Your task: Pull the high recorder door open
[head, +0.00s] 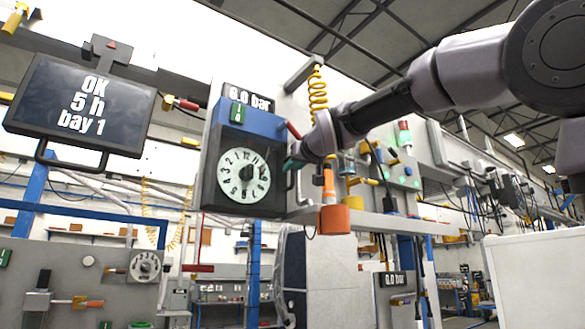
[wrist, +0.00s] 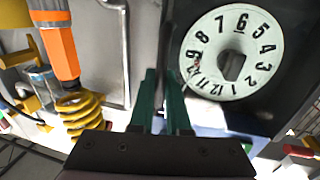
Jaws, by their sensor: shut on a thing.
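The high recorder (head: 222,140) is a dark box with a blue top, mounted on the upper wall at centre. Its door (head: 211,189) carries a white numbered dial (head: 245,176), and looks closed or nearly so. In the wrist view the dial (wrist: 232,52) appears upside down at upper right. My gripper (head: 292,164) is at the door's right side in the head view. Its two green fingers (wrist: 164,82) are close together beside the door's dark edge. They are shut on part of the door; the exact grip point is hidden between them.
An orange cylinder (head: 335,219) and a yellow coiled hose (head: 318,95) are close right of the recorder. A bent grey bar (wrist: 126,55) is beside my fingers. A screen (head: 80,105) hangs at left. A lower recorder dial (head: 145,266) is at lower left.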

